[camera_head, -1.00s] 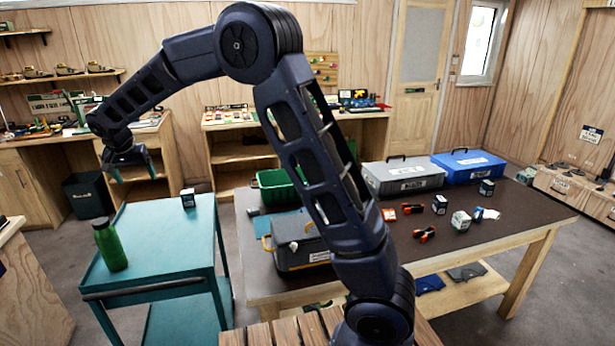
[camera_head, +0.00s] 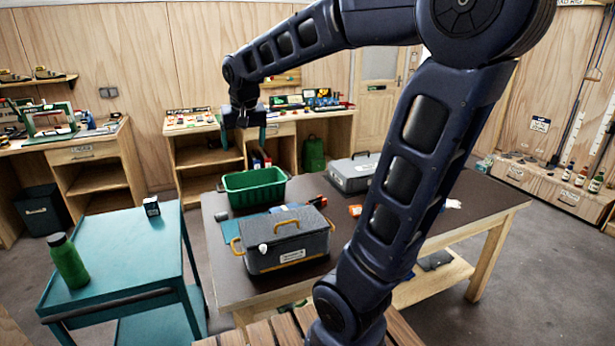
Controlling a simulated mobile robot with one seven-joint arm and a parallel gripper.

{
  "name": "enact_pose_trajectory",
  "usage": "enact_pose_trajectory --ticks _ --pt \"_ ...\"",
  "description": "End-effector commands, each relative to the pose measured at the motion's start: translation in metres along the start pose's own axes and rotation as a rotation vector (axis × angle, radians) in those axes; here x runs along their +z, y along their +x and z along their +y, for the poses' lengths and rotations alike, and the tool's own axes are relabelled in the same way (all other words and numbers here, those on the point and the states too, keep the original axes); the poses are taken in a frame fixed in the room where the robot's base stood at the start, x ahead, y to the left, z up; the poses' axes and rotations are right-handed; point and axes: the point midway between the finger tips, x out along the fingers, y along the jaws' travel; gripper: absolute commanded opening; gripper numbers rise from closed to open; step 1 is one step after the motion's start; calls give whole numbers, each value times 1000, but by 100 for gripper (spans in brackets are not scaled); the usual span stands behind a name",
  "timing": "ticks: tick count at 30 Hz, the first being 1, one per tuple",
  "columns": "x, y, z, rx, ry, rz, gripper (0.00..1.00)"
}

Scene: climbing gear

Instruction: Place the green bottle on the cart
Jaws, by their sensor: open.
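The green bottle (camera_head: 68,261) has a dark cap and stands upright on the left front part of the teal cart's top. The teal cart (camera_head: 125,240) stands at the left, beside the dark-topped table. My gripper (camera_head: 243,138) hangs from my arm above and behind the table, near the back shelf unit. Its fingers point down and are apart, with nothing seen between them. It is well to the right of the bottle and apart from it.
A small dark box (camera_head: 152,206) sits on the cart's back edge. The table (camera_head: 222,284) holds a grey toolbox (camera_head: 284,240), a green bin (camera_head: 254,188) and a grey case (camera_head: 353,173). The cart's middle is clear.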

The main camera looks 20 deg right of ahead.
Motion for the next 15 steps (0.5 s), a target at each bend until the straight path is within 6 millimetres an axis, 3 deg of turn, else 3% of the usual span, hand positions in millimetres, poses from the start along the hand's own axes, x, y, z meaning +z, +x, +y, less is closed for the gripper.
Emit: enact_pose_trajectory --ticks 1,6,15 --pt "13 -5 17 0 7 7 82" --pt "60 -13 61 2 1 22 82" --pt "144 -12 111 14 -11 51 82"
